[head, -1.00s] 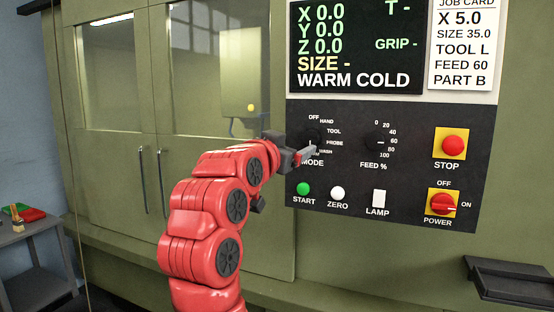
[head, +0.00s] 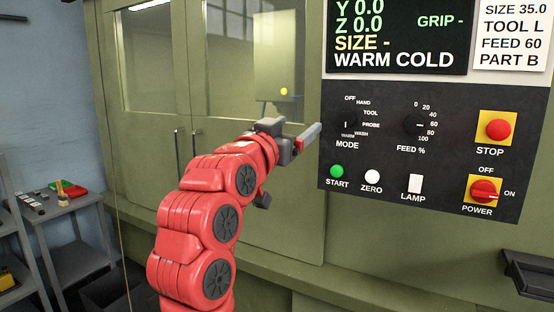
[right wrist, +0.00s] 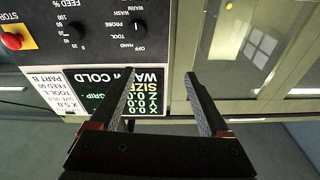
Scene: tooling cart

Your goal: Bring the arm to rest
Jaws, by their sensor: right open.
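My right arm, red, rises from the bottom of the head view. Its right gripper (head: 302,138) points toward the control panel (head: 440,195), just left of the MODE knob (head: 346,124), and overlaps nothing of that knob. In the right wrist view the two fingers of the gripper (right wrist: 160,73) are well apart with nothing between them. The MODE knob also shows upside down there (right wrist: 139,27), beyond the fingertips. The knob's exact setting is too small to read surely. My left gripper is out of view.
The panel carries a FEED knob (head: 420,124), a green START button (head: 337,171), a red STOP button (head: 497,129) and a red POWER switch (head: 485,191). The screen (head: 395,40) reads "WARM COLD". Cabinet doors (head: 160,150) stand behind my arm. A grey side table (head: 75,205) is at left.

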